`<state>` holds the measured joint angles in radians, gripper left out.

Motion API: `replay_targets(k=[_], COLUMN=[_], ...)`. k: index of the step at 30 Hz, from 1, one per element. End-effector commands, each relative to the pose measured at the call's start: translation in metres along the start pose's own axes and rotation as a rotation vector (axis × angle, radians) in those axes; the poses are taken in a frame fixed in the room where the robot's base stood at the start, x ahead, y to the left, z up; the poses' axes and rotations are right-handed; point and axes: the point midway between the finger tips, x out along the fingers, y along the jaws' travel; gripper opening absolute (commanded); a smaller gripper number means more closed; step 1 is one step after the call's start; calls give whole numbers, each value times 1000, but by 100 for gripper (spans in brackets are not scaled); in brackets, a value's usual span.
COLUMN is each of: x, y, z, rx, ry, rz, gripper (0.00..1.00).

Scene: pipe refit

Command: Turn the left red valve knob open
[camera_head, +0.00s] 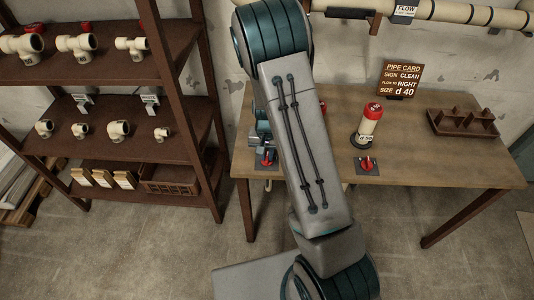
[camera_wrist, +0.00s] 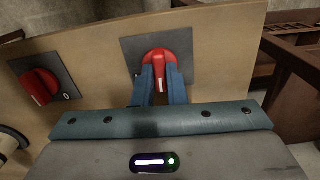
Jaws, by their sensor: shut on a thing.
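The left red valve knob (camera_wrist: 160,57) sits on a grey square plate (camera_wrist: 183,45) at the table's front edge. In the head view the left knob (camera_head: 267,156) shows just below my gripper (camera_head: 265,147), largely hidden by it. In the wrist view the two blue fingers of my gripper (camera_wrist: 160,88) are closed on the knob's sides. A white mark on the knob lies between the fingers. The right red valve knob (camera_head: 367,163) stands apart on its own plate. It also shows at the left of the wrist view (camera_wrist: 38,88), beside a "0" mark.
The wooden table (camera_head: 420,155) carries a red-capped cream pipe piece (camera_head: 369,124), a sign card (camera_head: 401,77) and a brown rack (camera_head: 463,122). A brown shelf (camera_head: 188,63) with pipe fittings stands close on the left. My arm hides the table's middle.

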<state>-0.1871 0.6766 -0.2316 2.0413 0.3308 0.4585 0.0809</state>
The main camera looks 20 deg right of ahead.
Motion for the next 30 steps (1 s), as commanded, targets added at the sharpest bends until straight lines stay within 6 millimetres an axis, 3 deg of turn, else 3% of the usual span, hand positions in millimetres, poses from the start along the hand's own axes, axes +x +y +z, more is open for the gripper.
replay_targets(k=[30], x=[-2], y=[0], z=[0], rx=[895], ry=[0], rz=[1], gripper=[0])
